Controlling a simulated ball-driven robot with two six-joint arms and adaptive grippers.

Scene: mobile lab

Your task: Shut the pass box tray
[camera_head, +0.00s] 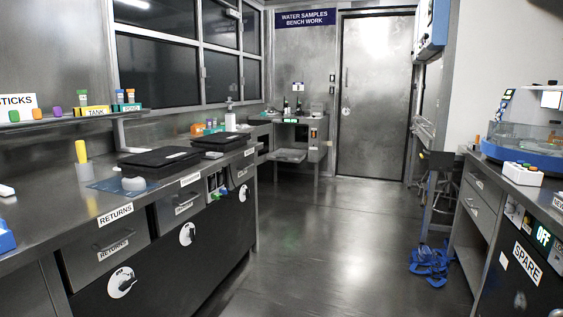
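A grey tray (289,155) juts out at the far end of the room, low in front of the small back bench (290,121). It looks pulled out and level, and appears to be the pass box tray, though its label is too small to read. Its top looks empty. Neither of my grippers is in view, and nothing touches the tray.
A long left bench has a returns drawer (105,254), black cases (160,158) and a partly open drawer section. At right stand a drawer unit (481,186) and blue straps (429,262) on the floor. The middle floor (305,235) is clear towards the metal door (374,98).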

